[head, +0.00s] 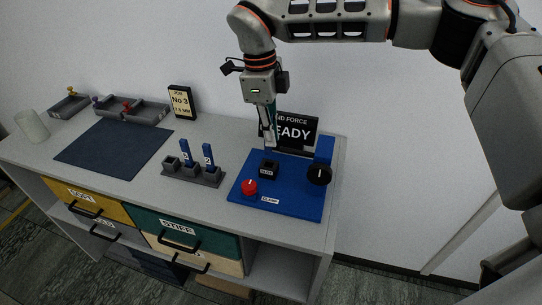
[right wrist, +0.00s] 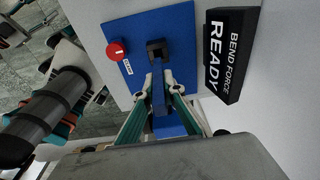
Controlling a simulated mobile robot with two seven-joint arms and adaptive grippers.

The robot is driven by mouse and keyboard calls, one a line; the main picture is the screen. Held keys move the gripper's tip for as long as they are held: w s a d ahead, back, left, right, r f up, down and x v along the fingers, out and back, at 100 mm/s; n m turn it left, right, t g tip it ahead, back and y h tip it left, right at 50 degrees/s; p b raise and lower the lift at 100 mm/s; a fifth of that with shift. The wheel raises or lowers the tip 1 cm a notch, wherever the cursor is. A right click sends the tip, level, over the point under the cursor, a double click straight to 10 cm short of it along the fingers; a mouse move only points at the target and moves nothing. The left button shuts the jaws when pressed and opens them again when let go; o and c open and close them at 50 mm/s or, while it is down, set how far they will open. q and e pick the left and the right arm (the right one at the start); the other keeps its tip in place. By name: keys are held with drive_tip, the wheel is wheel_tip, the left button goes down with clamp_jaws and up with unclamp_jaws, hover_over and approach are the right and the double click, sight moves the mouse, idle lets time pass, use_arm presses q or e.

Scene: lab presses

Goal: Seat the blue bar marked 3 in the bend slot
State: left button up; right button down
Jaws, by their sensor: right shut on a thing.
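My right gripper (head: 270,140) points down above the blue bend press base (head: 245,195). It is shut on a blue bar (right wrist: 158,98), which shows between the fingers in the right wrist view; its number is not readable. The bar points at the black block with the bend slot (head: 269,169), also in the right wrist view (right wrist: 157,46). I cannot tell whether its tip touches or enters the slot. A dark rack (head: 205,178) holds two upright blue bars (head: 186,151) (head: 208,155); its left socket is empty. My left gripper is not in view.
The press carries a red knob (head: 249,187), a black knob (head: 319,174) and a sign reading READY (head: 297,132). A "No 3" card (head: 182,101) stands at the back. A dark mat (head: 115,148), grey trays (head: 142,109) and a clear cup (head: 32,126) lie left.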

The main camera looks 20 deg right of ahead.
sight(271, 154)
drive_tip(key=shift+f, duration=3.6)
drive_tip(key=shift+f, duration=0.15)
drive_tip(key=c, duration=2.1)
unclamp_jaws()
drive_tip(key=shift+c, duration=0.2)
drive_tip(key=r, duration=0.8)
drive_tip(key=w+a+r, duration=0.1)
drive_tip(key=r, duration=0.3)
drive_tip(key=shift+a+r, duration=0.1)
drive_tip(key=shift+r, duration=0.05)
drive_tip(key=shift+s, duration=0.1)
